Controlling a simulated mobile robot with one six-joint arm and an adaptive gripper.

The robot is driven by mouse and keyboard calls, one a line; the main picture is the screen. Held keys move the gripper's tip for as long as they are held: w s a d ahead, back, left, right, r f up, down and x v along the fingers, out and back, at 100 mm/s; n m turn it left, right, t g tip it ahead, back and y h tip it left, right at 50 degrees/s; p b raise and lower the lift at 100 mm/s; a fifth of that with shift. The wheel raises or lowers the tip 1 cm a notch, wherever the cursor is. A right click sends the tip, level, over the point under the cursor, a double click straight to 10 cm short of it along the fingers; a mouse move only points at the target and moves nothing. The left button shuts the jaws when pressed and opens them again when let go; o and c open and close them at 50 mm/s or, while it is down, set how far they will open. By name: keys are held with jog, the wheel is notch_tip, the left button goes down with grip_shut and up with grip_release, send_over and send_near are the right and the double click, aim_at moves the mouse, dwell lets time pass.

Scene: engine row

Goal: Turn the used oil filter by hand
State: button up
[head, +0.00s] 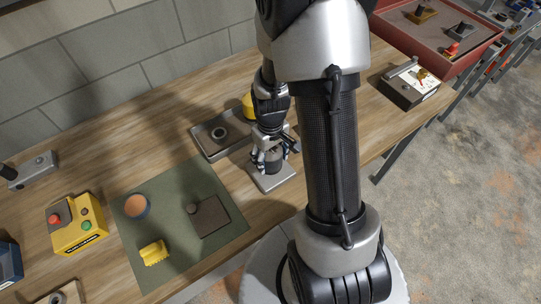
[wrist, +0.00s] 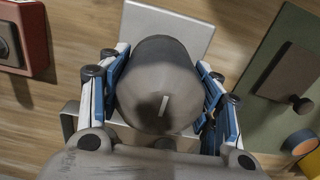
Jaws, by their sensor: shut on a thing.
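The used oil filter (wrist: 158,85) is a dull grey can with a rounded end and a short pale mark on it. It fills the middle of the wrist view. My gripper (wrist: 160,75) has its blue-lined fingers closed on both sides of the can. In the head view my gripper (head: 271,152) stands over a pale metal stand (head: 268,182), with the filter (head: 274,167) partly hidden between the fingers. The stand's plate (wrist: 168,18) also shows behind the filter in the wrist view.
A grey tray (head: 199,146) holding a ring lies just left of my gripper. A green mat (head: 165,255) carries an orange-brown cup (head: 136,206), a yellow block (head: 154,252) and a dark plate (head: 211,217). A yellow button box (head: 78,225) stands further left. My arm hides part of the bench.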

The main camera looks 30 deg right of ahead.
jog(key=n, duration=1.3)
jog(key=shift+r+b, duration=0.1)
jog(key=shift+b, duration=0.2)
jog(key=n, duration=0.3)
jog(key=shift+n, duration=0.4)
jog(key=o, duration=1.4)
